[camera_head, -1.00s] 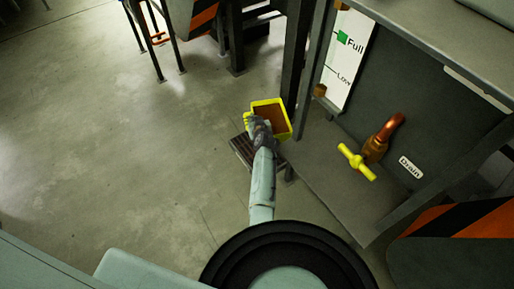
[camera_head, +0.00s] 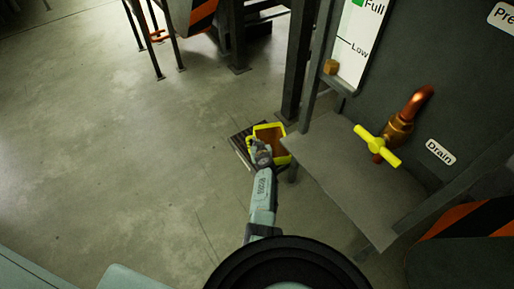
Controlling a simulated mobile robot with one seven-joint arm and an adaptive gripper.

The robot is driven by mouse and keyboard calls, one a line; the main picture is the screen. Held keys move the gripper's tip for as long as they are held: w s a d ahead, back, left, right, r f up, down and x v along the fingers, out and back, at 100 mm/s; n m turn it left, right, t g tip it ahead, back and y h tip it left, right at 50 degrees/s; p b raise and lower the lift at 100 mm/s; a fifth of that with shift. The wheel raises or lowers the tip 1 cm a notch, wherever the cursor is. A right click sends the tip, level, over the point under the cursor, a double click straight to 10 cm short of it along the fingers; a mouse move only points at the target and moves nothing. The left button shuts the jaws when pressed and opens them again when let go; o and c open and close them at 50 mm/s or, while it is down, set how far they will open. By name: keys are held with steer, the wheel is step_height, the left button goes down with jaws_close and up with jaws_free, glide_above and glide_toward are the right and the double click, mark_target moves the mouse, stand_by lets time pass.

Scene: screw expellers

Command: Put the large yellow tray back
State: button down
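The yellow tray (camera_head: 284,158) is a yellow-rimmed box with brown inside. I cannot tell whether the tray touches the grate. My gripper (camera_head: 261,149) is at the tray's near left side and overlaps its rim. The fingertips are too small and partly hidden to show whether they are closed on it.
The machine's dark post (camera_head: 297,70) stands close behind the tray. A metal shelf (camera_head: 350,175) juts out to the right, below a copper drain pipe with a yellow valve handle (camera_head: 377,146). Open concrete floor (camera_head: 120,150) lies to the left.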

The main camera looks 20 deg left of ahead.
steer(key=shift+w+f, duration=0.1)
steer(key=shift+f, duration=0.3)
steer(key=c, duration=2.3)
jaws_free()
steer(key=shift+f, duration=0.15)
steer(key=o, duration=0.5)
steer(key=shift+r, duration=0.3)
